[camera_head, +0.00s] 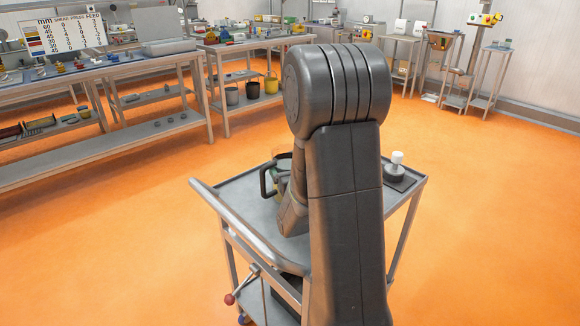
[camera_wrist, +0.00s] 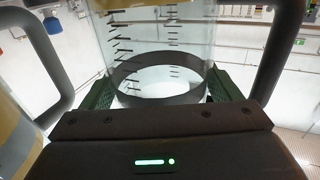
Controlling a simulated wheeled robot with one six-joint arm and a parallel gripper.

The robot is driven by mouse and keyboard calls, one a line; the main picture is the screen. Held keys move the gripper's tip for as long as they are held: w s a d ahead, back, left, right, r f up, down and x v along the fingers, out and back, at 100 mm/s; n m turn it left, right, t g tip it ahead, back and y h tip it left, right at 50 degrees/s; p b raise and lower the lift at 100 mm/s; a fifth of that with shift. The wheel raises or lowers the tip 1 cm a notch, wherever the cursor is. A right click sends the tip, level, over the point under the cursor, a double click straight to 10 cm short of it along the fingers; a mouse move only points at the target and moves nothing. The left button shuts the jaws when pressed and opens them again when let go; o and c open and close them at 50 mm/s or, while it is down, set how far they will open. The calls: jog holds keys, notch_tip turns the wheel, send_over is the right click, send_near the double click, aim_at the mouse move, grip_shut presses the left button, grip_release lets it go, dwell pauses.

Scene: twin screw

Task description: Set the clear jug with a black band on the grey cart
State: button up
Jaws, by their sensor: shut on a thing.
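The clear jug with a black band (camera_wrist: 160,88) fills the middle of the wrist view, with dark graduation marks on its wall. My gripper (camera_wrist: 158,95) is shut on it, with a green pad on each side near the band. In the head view my arm hides my gripper and most of what it holds. A dark handle (camera_head: 266,181) and a bit of clear rim show just left of my arm, over the grey cart (camera_head: 238,198). Whether the held jug touches the cart top cannot be told.
A yellow-banded object (camera_wrist: 14,128) is close at the left in the wrist view. A white-topped item on a dark base (camera_head: 396,165) stands at the cart's right. A long workbench (camera_head: 150,135) stands at the left. Orange floor is clear around the cart.

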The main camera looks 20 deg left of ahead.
jog(key=shift+f, duration=0.15)
jog(key=o, duration=1.3)
jog(key=shift+c, duration=0.2)
jog(key=b+v, duration=0.1)
jog(key=v, duration=1.1)
jog(key=shift+r, duration=0.25)
